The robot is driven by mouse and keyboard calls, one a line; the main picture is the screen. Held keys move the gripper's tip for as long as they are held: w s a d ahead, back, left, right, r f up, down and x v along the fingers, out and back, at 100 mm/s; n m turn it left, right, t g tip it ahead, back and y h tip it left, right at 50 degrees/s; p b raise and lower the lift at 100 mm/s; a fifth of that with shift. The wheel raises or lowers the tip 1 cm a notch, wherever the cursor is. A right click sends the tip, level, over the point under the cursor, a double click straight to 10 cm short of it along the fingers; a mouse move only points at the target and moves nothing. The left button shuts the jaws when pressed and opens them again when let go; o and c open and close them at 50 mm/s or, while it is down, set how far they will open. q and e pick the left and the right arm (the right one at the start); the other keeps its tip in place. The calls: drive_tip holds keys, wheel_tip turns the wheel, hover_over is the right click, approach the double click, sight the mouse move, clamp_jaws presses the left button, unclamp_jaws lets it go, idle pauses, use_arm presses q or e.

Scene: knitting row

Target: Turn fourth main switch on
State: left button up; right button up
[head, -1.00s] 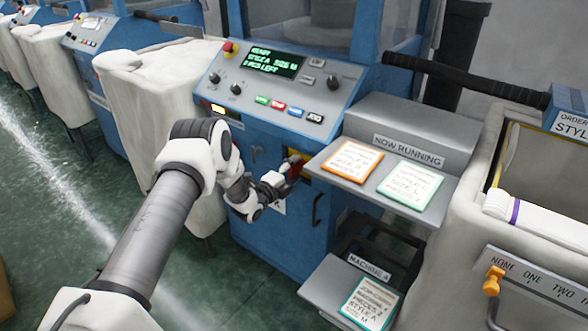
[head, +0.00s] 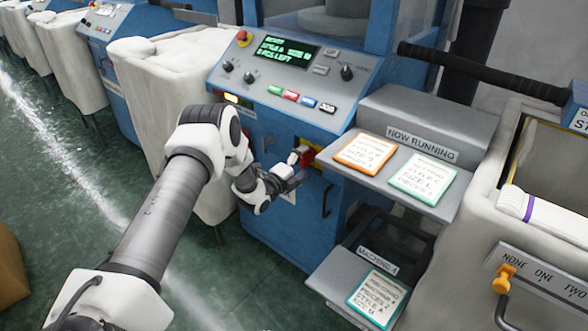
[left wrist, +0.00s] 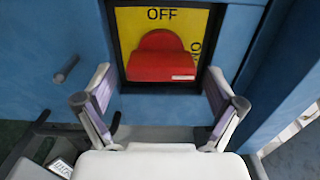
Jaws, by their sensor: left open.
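The red main switch (head: 307,156) sits on a yellow plate on the blue front of the machine with the "MACHINE 4" sign (head: 377,261). In the left wrist view the red switch knob (left wrist: 163,58) shows close up, with "OFF" above it on the yellow plate (left wrist: 205,22) and partly hidden sideways lettering at its right. A small pale mark is at the knob's lower right. My left gripper (head: 291,171) is open just in front of and below the switch. Its fingers (left wrist: 160,103) stand apart to either side, with nothing between them. My right gripper is out of view.
The control panel (head: 290,78) with a lit green display is above the switch. A grey shelf with an orange-edged card (head: 365,151) and a green-edged card (head: 423,177) juts out at right. A black handle (head: 326,200) is below the switch. White bins stand at left.

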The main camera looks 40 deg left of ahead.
use_arm(q)
drive_tip(key=s, duration=1)
drive_tip(key=shift+s+a, duration=0.4)
drive_tip(key=shift+a, duration=0.05)
